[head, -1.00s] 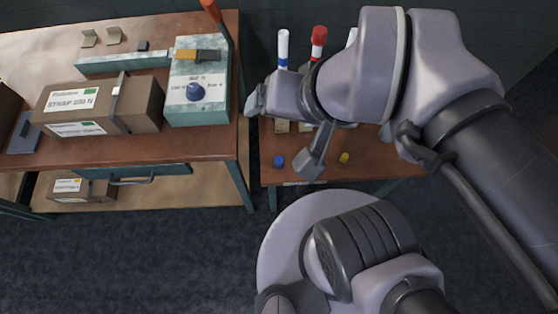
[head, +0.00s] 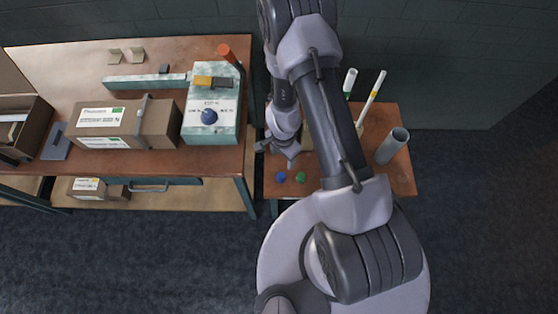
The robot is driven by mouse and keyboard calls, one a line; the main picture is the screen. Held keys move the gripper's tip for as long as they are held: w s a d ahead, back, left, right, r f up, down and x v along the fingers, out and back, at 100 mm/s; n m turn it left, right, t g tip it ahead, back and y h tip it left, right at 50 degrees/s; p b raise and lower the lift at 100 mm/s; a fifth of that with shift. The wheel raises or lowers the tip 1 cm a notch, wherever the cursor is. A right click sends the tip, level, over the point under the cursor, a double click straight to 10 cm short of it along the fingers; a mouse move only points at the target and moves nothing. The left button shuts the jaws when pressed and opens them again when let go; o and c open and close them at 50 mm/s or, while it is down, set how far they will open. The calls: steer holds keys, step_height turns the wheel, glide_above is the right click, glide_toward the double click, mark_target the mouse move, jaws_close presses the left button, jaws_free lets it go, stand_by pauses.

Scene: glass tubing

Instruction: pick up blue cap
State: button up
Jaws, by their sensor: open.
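The small blue cap (head: 281,177) lies on the small brown table (head: 402,172), near its front left edge. A green cap (head: 300,177) lies just to its right. My gripper (head: 277,156) is open, with its fingers over the left part of the small table. It appears just behind the blue cap in the head view, apart from it in the picture; its height above the table is hard to judge. Nothing shows between the fingers. My arm hides the middle of the small table.
A green-banded tube (head: 349,82), a yellow-tipped tube (head: 371,98) and a grey cylinder (head: 392,145) stand right of my arm. The larger workbench (head: 215,165) at left bears a box (head: 128,120) and a machine with a blue knob (head: 209,116). An orange-red handle (head: 227,52) rises there.

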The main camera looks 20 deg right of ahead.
steer(key=b, duration=1.2)
glide_toward(281, 176)
steer(key=f, duration=0.5)
steer(key=shift+w+d+f, duration=0.1)
steer(key=shift+d+f, duration=0.1)
steer(key=shift+d, duration=0.05)
steer(key=f+b, duration=0.1)
steer(key=b, duration=0.1)
steer(key=f+b, duration=0.3)
steer(key=f, duration=0.1)
steer(key=shift+a+f+b, duration=0.2)
steer(key=shift+a+b, duration=0.05)
steer(key=shift+b, duration=0.15)
steer(key=shift+r+p, duration=0.3)
jaws_close()
